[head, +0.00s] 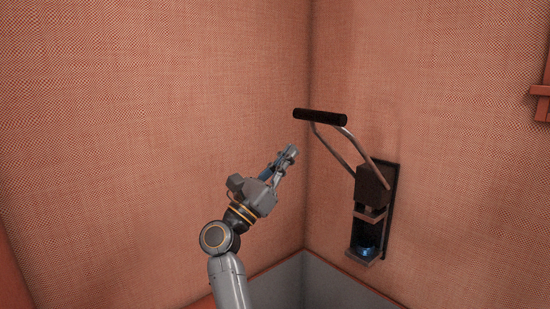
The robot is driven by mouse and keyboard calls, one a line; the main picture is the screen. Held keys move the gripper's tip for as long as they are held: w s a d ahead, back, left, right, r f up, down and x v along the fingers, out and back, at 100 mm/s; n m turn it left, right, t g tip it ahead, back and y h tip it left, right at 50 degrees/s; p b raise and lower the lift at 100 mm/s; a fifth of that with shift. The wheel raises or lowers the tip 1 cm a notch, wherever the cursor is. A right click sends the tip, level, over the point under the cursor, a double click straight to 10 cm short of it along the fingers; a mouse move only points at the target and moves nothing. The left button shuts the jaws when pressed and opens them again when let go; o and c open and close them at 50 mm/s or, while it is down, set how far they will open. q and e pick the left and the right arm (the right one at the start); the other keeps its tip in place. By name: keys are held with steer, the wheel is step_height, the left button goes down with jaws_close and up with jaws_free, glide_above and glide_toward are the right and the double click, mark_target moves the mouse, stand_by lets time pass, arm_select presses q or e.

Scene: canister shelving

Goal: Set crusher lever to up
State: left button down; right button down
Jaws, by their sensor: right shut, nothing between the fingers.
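The crusher (372,186) is mounted on the right wall near the corner. Its lever (345,147) has two metal arms that slope up and out to the left, ending in a black crossbar handle (320,117) above the crusher body. A dark bluish canister (364,238) sits in the slot at the bottom of the crusher. My right gripper (290,152) is shut and empty. In the picture it is left of and below the handle, apart from it. My left gripper is not in view.
Woven reddish walls meet in a corner (309,150) behind the gripper. A grey bin or recess (325,285) with a reddish rim lies below the crusher. A reddish ledge (541,92) juts from the wall at the far right. The space left of my arm is clear.

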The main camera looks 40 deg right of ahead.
mark_target(314, 121)
steer(key=p+x, duration=0.3)
steer(key=x, duration=0.3)
steer(key=shift+w+d+r, duration=0.1)
steer(key=shift+r, duration=0.25)
steer(key=shift+w+d+r+p, duration=0.1)
steer(key=shift+d+r+p, duration=0.15)
steer(key=shift+d+p, duration=0.4)
